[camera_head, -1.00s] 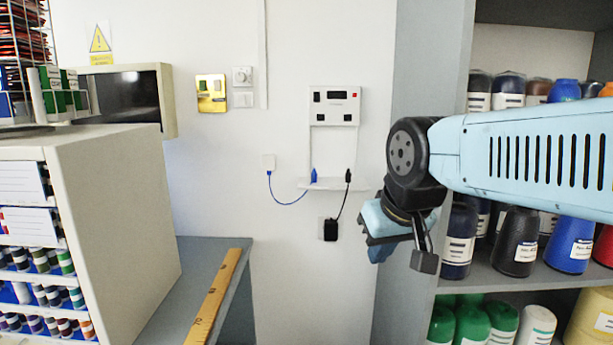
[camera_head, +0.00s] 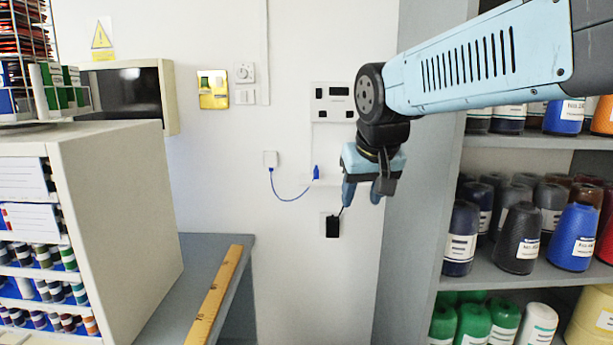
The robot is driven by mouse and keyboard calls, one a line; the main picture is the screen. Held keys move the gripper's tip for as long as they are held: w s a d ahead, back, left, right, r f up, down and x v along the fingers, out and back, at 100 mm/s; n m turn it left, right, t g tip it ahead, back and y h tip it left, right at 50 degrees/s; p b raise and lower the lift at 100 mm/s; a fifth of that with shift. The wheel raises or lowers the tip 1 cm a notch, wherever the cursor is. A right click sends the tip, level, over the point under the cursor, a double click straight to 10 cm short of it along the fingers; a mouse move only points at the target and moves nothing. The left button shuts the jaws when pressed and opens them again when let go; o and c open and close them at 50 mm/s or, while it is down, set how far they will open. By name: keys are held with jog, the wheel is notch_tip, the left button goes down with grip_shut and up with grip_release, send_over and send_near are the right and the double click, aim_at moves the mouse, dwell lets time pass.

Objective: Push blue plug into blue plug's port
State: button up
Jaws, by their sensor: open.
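The blue plug (camera_head: 316,172) stands upright on a small white shelf (camera_head: 322,182) on the wall, with its blue cable (camera_head: 287,199) looping left to a white wall box (camera_head: 270,159). Above it is a white panel (camera_head: 333,102) with several dark openings; I cannot tell which one is the blue plug's port. My gripper (camera_head: 362,191) is open, pointing down, to the right of the blue plug and apart from it. My gripper and arm hide the shelf's right part and the black plug there.
A black adapter (camera_head: 332,227) hangs on the wall below, with its black cable rising behind my gripper. Shelves of thread cones (camera_head: 517,238) stand at the right. A white cabinet (camera_head: 115,215) and a grey counter with a yellow ruler (camera_head: 216,297) are at the left.

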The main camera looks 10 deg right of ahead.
jog(key=w+a+r+m, duration=0.1)
jog(key=w+r, duration=0.2)
jog(key=w, duration=0.9)
jog(key=w+a+r+m+h, duration=0.1)
jog(key=w+r, duration=0.3)
jog(key=w, duration=0.8)
jog(key=shift+a+r+t, duration=0.15)
jog(key=shift+r+t, duration=0.1)
jog(key=shift+t, duration=0.05)
jog(key=shift+w, duration=0.1)
send_near(316, 170)
jog(key=x, duration=0.4)
jog(key=shift+w, duration=0.1)
jog(key=shift+f, duration=0.1)
jog(key=shift+w+f, duration=0.1)
jog(key=x, duration=0.5)
